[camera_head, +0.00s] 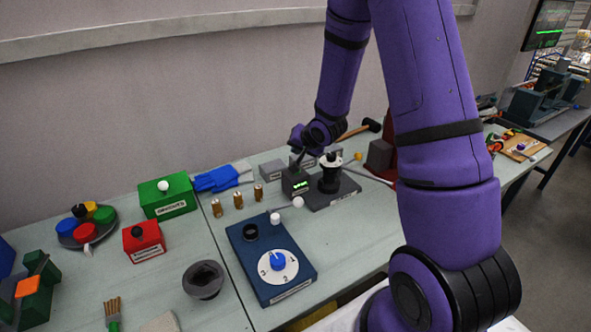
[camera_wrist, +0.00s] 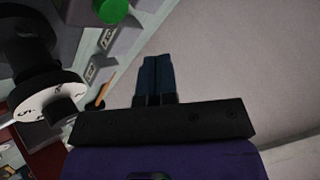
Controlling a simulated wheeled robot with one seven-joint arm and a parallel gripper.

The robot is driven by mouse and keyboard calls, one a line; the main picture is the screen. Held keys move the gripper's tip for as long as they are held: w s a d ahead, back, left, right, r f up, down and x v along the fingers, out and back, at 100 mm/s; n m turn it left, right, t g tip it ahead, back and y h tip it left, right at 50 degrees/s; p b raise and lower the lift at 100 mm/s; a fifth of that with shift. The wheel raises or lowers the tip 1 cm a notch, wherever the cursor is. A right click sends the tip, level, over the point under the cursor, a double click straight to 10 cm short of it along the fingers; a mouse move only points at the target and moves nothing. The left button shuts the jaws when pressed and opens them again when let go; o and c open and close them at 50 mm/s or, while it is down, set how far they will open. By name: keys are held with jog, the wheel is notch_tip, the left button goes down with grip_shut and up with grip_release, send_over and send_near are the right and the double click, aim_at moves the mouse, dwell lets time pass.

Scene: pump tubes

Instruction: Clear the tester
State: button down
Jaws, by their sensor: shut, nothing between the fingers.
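A grey device that looks like the tester (camera_head: 345,197) stands mid-table in the head view. It has a small dark box with a lit green display (camera_head: 299,185) and a black upright post (camera_head: 329,176) with a light-coloured top. My gripper (camera_head: 299,160) is just above and behind the display box; its fingertips are partly hard to make out. In the wrist view my gripper (camera_wrist: 154,62) is shut, with both fingers together and nothing between them. I cannot tell whether anything sits inside the post. Several copper-coloured tubes (camera_head: 238,200) stand upright to the device's left.
A blue box with a numbered dial (camera_head: 292,282) stands in front of the device. A green box (camera_head: 168,204), a red box (camera_head: 144,248) and blue gloves (camera_head: 217,178) lie further left. A hammer (camera_head: 362,128) lies behind. A dark round holder (camera_head: 203,287) is at the front.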

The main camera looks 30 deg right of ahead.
jog(key=shift+f, duration=1.9)
jog(key=shift+f, duration=0.15)
dwell(0.5)
jog(key=shift+f, duration=0.25)
jog(key=shift+f, duration=0.6)
dwell(1.0)
jog(key=shift+r, duration=1.05)
jog(key=shift+r, duration=2.5)
